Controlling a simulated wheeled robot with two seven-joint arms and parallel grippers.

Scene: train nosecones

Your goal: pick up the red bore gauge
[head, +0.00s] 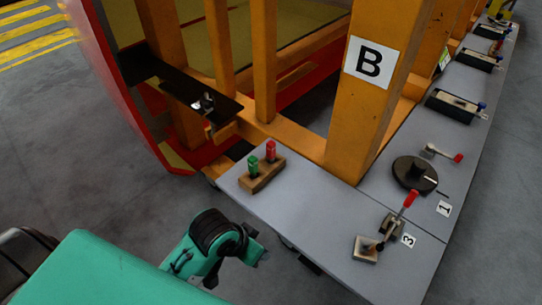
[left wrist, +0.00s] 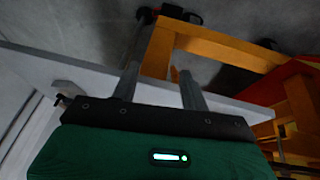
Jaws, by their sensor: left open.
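The red bore gauge (head: 271,150) stands upright in a wooden block (head: 262,178) on the grey worktop in the head view. A green gauge (head: 253,166) stands beside it in the same block, to its left. My left gripper (head: 256,252) is below and apart from the block, off the worktop's front edge; its fingers are not clear there. In the left wrist view my left gripper (left wrist: 160,80) shows two fingers spread apart with nothing between them. The red gauge cannot be made out in the left wrist view. My right gripper is not in view.
An orange post marked B (head: 370,100) rises behind the worktop (head: 320,215). A red-handled clamp (head: 408,203) and a black round fixture (head: 414,175) stand to the right. A dark shelf (head: 185,88) is at upper left. The worktop between block and clamp is clear.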

